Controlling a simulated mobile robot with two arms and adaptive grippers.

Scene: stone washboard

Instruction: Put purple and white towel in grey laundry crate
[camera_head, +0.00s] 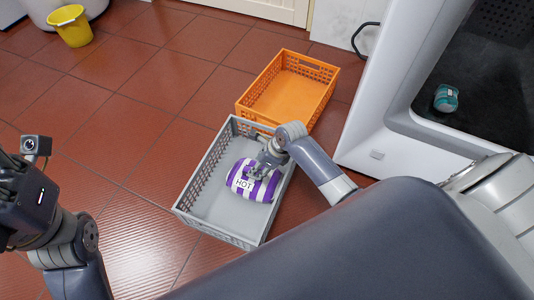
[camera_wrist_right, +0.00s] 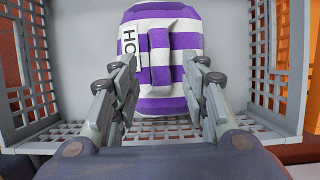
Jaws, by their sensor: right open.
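The purple and white striped towel (camera_head: 252,182) is a rolled bundle with a white label. It lies inside the grey laundry crate (camera_head: 218,160) on the floor. In the right wrist view the towel (camera_wrist_right: 163,60) sits beyond the fingertips, against the grey crate (camera_wrist_right: 285,118). My right gripper (camera_head: 262,168) is over the crate, at the towel's upper side. Its fingers (camera_wrist_right: 163,85) are spread apart with the towel's near end close to or between them; contact is not clear. At the far left, part of my left arm shows, but its fingers are not in view.
An orange crate (camera_head: 316,75) stands behind the grey one. A white machine (camera_head: 375,100) with an open recess holds a teal towel (camera_head: 446,98) on the right. A yellow bucket (camera_head: 70,26) stands at the back left. The tiled floor left of the crates is clear.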

